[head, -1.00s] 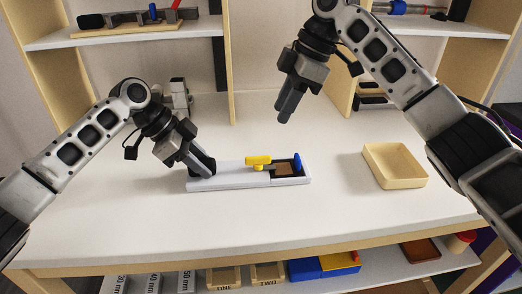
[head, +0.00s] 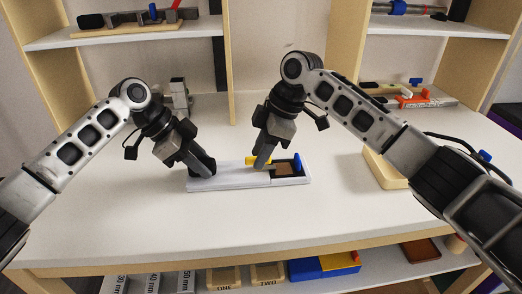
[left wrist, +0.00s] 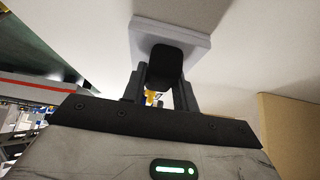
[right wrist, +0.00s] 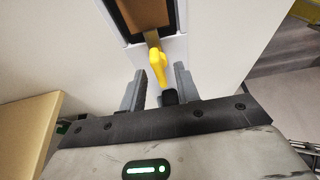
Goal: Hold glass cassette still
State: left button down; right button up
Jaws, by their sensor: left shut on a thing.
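The glass cassette (head: 232,183) is a long white base lying flat on the table, with a brown window (head: 284,170) and a blue upright part (head: 297,162) at its right end. My left gripper (head: 205,172) is shut on the black grip (left wrist: 165,68) at the cassette's left end. A yellow lever (head: 251,160) on the cassette is partly hidden by my right gripper (head: 262,164). In the right wrist view the yellow lever (right wrist: 159,66) stands between the spread fingers, with gaps on both sides. That gripper is open.
A cream tray (head: 384,170) stands to the right, partly hidden by my right arm. Shelves with parts rise behind. A lower shelf holds labelled boxes and a blue and yellow bin (head: 322,268). The table front is clear.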

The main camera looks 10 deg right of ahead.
grip_shut()
jog(key=shift+m, duration=0.3)
jog(key=m+t, duration=0.1)
jog(key=m, duration=0.1)
jog(key=shift+s+m, duration=0.15)
jog(key=shift+m, duration=0.25)
jog(key=m+t+h, duration=0.1)
jog(key=m+t, duration=0.1)
jog(key=m, duration=0.2)
jog(key=shift+s+a, duration=0.1)
jog(key=m+t+h, duration=0.1)
jog(key=m, duration=0.3)
jog(key=shift+a+m, duration=0.15)
jog(key=shift+m, duration=0.25)
jog(key=shift+m+h, duration=0.7)
jog(key=shift+m, duration=0.9)
jog(key=shift+m+t, duration=0.3)
